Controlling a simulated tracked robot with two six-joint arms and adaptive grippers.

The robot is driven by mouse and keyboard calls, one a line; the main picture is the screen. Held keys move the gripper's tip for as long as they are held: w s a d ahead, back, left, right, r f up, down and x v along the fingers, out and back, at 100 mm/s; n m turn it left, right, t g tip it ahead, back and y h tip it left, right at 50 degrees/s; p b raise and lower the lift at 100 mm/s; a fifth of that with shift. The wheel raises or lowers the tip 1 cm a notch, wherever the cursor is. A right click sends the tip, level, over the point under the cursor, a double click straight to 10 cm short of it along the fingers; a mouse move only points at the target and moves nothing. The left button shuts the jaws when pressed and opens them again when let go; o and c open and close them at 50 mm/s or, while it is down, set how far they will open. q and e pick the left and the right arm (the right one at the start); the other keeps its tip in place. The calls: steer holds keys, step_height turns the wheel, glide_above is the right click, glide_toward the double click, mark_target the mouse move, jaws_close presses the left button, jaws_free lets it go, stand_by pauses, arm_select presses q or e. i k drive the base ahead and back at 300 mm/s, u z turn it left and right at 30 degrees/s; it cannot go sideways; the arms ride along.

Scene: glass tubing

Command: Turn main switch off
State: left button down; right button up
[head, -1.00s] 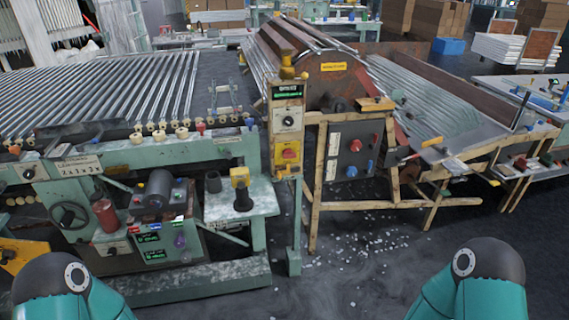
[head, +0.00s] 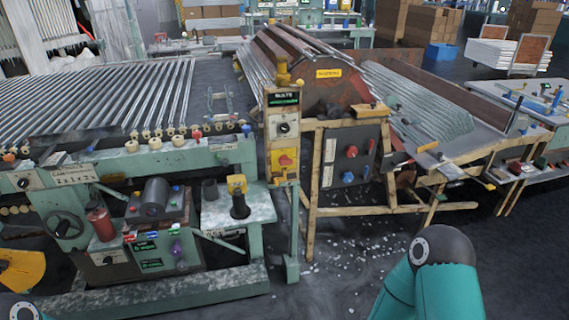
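A red rotary switch on a yellow plate (head: 286,160) sits on the narrow upright control post (head: 283,130); it looks like a main switch, but I cannot read a label for it. Its exact handle angle is too small to tell. Above it on the same post are a black knob on a pale plate (head: 284,128) and a dark display (head: 284,98). Neither gripper is in view. Only parts of my arms show along the bottom edge, well in front of the post.
A black panel (head: 330,160) with red and blue knobs stands right of the post in a wooden frame. A green machine with glass tubes (head: 110,95) fills the left. White shards (head: 350,230) lie on the floor. Open floor lies between my arms and the post.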

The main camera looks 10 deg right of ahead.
mark_target(283, 159)
steer(key=u, duration=0.05)
steer(key=i, duration=1)
steer(key=z, duration=0.05)
